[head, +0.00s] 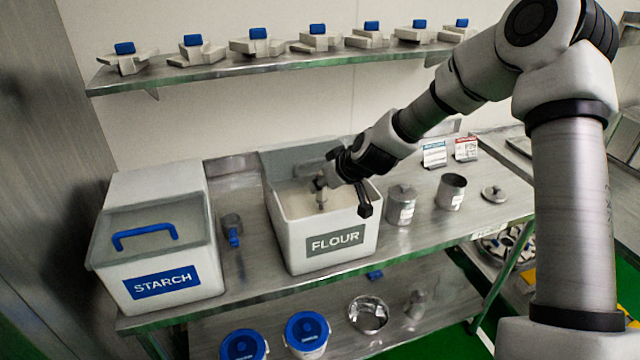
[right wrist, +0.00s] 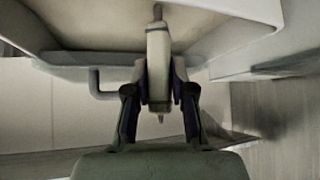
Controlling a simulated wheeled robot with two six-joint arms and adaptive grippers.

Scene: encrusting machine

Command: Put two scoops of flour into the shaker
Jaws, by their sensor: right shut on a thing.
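The white flour bin (head: 290,242) stands open in the middle of the steel table, with pale flour inside. My right gripper (head: 328,182) reaches into it from the right and is shut on a pale handle (right wrist: 159,70), seemingly a scoop's. Part of the held tool (head: 321,200) shows inside the bin; its bowl and any load in it cannot be made out. An open metal cup (head: 451,192), which may be the shaker, stands right of the bin, with a round metal lid (head: 494,194) beside it. My left gripper is not in view.
A starch bin (head: 160,250) with a blue-handled lid stands at left, a blue-handled scoop (head: 233,232) beside it. A closed metal canister (head: 401,205) stands between flour bin and cup. Small cards (head: 434,154) stand behind. A shelf (head: 220,72) runs above.

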